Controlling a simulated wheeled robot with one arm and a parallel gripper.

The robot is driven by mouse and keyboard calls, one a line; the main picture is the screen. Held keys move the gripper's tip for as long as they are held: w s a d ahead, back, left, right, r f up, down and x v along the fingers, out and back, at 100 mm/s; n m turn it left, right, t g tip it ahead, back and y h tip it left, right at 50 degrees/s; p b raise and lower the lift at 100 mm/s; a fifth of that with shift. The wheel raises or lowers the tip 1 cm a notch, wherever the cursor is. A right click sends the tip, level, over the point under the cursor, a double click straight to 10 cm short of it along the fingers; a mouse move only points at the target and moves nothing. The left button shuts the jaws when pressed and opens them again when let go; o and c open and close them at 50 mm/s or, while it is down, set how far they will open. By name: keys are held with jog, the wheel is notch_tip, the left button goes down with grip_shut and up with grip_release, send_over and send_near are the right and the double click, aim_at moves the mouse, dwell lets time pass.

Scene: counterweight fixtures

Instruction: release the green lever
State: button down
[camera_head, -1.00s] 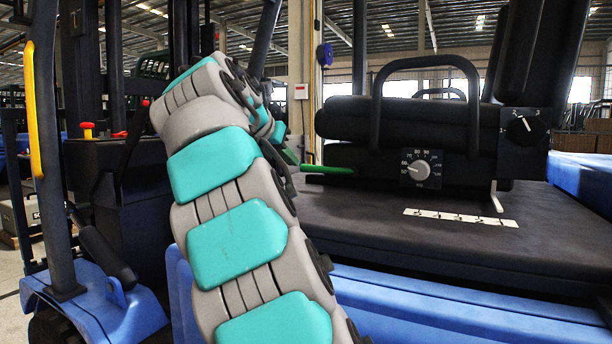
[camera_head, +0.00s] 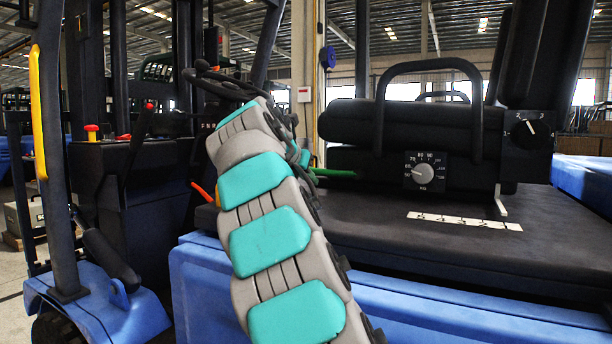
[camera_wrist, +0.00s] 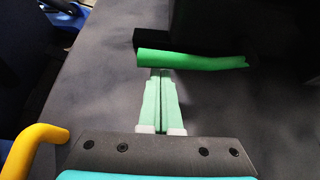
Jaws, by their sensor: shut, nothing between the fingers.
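The green lever (camera_head: 333,172) sticks out at the left end of the black padded fixture in the head view. In the wrist view the green lever (camera_wrist: 192,62) lies across the picture, just beyond my fingertips. My gripper (camera_wrist: 160,76) is shut, with its two pale green fingers side by side and nothing between them. The fingertips meet the lever's near edge in the picture; I cannot tell whether they touch it. In the head view my arm hides most of the gripper.
An orange-yellow handle (camera_wrist: 36,146) stands at the lower left of the wrist view. The black fixture has a dial (camera_head: 422,173) and a curved black bar (camera_head: 430,64). The dark bench top (camera_head: 390,225) is clear in front, with a white scale strip (camera_head: 464,221) on it.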

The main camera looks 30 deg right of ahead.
dwell(0.4)
jog(key=shift+r+m+t+b, duration=0.3)
jog(key=shift+r+m+t, duration=0.1)
jog(key=shift+t, duration=0.1)
jog(key=shift+y, duration=0.3)
notch_tip(320, 180, up, 2)
jog(key=m+t+y+b, duration=0.1)
jog(key=m+t, duration=0.1)
jog(key=shift+r+m+t, duration=0.1)
jog(key=shift+m+t, duration=0.2)
jog(key=shift+s+d+r+m+t, duration=0.15)
jog(key=shift+r+m+t, duration=0.2)
jog(key=shift+r, duration=0.2)
jog(key=shift+s+r+m+t, duration=0.15)
jog(key=shift+r+m+t, duration=0.15)
jog(key=shift+r, duration=0.25)
jog(key=shift+s+d+r+m+t+y, duration=0.2)
jog(key=shift+s+r+m+t, duration=0.15)
jog(key=shift+r+m, duration=0.25)
jog(key=shift+s+d+r+m+t+y, duration=0.1)
jog(key=shift+s+d+r+m+t, duration=0.15)
jog(key=shift+r+m+t, duration=0.3)
jog(key=shift+r, duration=0.1)
